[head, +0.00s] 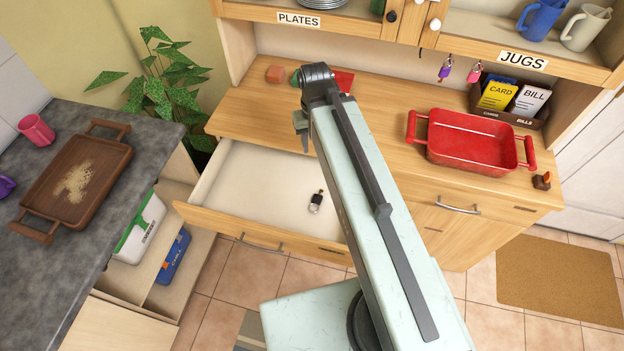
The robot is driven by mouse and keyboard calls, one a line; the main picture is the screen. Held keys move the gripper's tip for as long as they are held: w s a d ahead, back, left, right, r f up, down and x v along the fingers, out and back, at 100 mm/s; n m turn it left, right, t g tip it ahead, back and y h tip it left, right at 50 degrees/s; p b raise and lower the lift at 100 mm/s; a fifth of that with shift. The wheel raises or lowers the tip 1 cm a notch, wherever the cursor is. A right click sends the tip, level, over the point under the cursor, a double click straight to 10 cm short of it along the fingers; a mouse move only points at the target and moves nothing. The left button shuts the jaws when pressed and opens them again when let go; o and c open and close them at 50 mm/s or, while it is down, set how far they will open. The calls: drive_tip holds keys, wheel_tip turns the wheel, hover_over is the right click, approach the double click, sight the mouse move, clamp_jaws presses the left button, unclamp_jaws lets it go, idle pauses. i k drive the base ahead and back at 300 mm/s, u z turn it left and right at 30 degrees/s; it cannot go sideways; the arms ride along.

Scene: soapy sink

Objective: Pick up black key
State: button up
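A small black and pale item (316,202), which looks like the black key, lies on the white floor of the open drawer (250,190), near its front right. My gripper (303,138) hangs at the far end of my raised arm, pointing down above the drawer's back edge. It is up and behind the key in the picture, well apart from it. Only a finger shows, edge on, so I cannot tell how far it is open. My arm hides the right part of the drawer.
A red tray (465,142) and a card and bill box (509,104) stand on the wooden counter. Purple (445,70) and pink (474,71) keys hang under the shelf. A brown tray (107,184) lies on the grey worktop. The drawer around the key is bare.

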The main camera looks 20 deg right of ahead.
sight(317, 199)
drive_tip(key=k, duration=0.45)
drive_tip(key=u, duration=2.15)
drive_tip(key=k, duration=0.8)
drive_tip(key=u, duration=0.4)
drive_tip(key=i, duration=0.5)
